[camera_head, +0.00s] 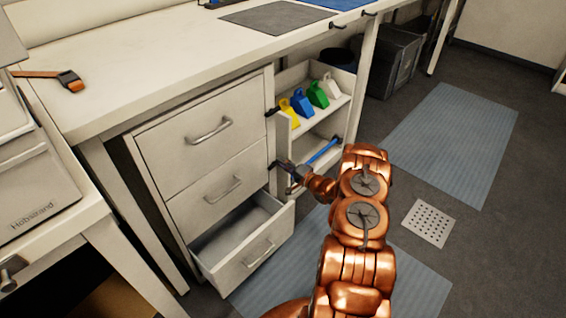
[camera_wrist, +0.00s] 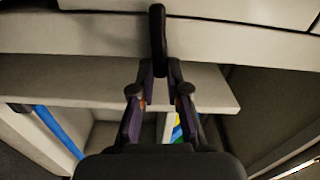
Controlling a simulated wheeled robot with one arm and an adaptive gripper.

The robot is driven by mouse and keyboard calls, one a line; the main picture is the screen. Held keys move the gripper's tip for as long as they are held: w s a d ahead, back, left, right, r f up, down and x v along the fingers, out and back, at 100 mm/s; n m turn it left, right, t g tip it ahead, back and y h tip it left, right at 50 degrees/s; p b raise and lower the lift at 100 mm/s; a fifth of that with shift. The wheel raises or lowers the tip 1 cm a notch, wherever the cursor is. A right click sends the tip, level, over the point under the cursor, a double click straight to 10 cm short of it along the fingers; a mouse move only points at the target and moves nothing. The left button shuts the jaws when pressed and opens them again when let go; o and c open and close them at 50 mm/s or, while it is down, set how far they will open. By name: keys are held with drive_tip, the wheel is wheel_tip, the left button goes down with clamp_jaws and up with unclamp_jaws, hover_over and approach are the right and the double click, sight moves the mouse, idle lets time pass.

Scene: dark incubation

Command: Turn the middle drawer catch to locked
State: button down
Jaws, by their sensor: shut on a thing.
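The drawer unit has a closed top drawer (camera_head: 205,125), a closed middle drawer (camera_head: 225,188) and a pulled-out bottom drawer (camera_head: 252,255). My gripper (camera_head: 287,168) is at the right edge of the middle drawer, at its catch. In the wrist view, the dark middle drawer catch (camera_wrist: 157,38) stands upright in the picture against the pale drawer front. My gripper's fingers (camera_wrist: 159,80) are shut on its near end. In the head view my gripper mostly hides this catch, and I cannot tell its lock position there. Another dark catch (camera_head: 271,113) sits beside the top drawer.
An open shelf right of the drawers holds yellow, blue, green and white scoops (camera_head: 318,95). A blue rod (camera_head: 324,151) shows below them. The open bottom drawer juts out under my gripper. Blue mats (camera_head: 455,140) and a floor drain (camera_head: 430,222) lie right.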

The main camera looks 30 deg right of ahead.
drive_tip(key=shift+f+m, duration=0.2)
drive_tip(key=shift+m, duration=0.3)
drive_tip(key=c, duration=1.2)
unclamp_jaws()
drive_tip(key=shift+o, duration=0.2)
drive_tip(key=shift+s, duration=0.1)
drive_tip(key=v, duration=1.1)
drive_tip(key=shift+s, duration=0.4)
drive_tip(key=shift+d, duration=0.15)
